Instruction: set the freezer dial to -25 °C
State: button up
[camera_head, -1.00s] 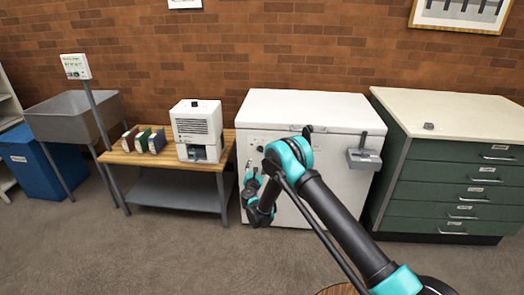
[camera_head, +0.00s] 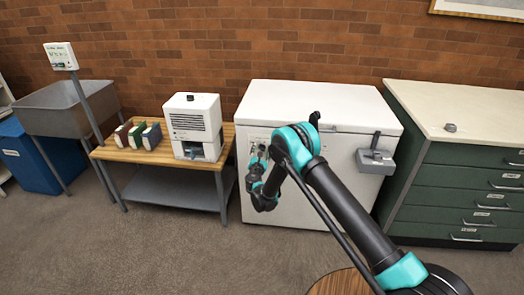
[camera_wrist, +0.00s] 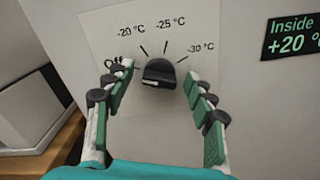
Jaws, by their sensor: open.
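The freezer (camera_head: 305,103) is a white chest against the brick wall. Its black dial (camera_wrist: 159,73) shows in the wrist view on a pale plate, with marks for off, -20 °C, -25 °C and -30 °C around it. A light line shows low on the knob's face; I cannot tell for sure which mark the dial points to. My gripper (camera_wrist: 158,80) is open, with one green-padded finger on each side of the dial and visible gaps to it. In the head view my gripper (camera_head: 257,160) is at the freezer's front left, and my arm hides part of the front.
A display (camera_wrist: 292,36) reads "Inside +20 °" right of the dial. A wooden-topped table (camera_head: 160,158) with a white machine (camera_head: 194,124) stands close left of the freezer. Green drawers (camera_head: 460,190) stand right.

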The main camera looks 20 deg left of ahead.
jog(key=c, duration=1.2)
jog(key=shift+o, duration=0.2)
jog(key=m, duration=0.4)
jog(key=shift+m, duration=0.4)
jog(key=m, duration=0.4)
jog(key=shift+d+f+m, duration=0.1)
jog(key=shift+m, duration=0.2)
jog(key=m, duration=0.4)
jog(key=shift+f+m, duration=0.1)
jog(key=shift+m, duration=2)
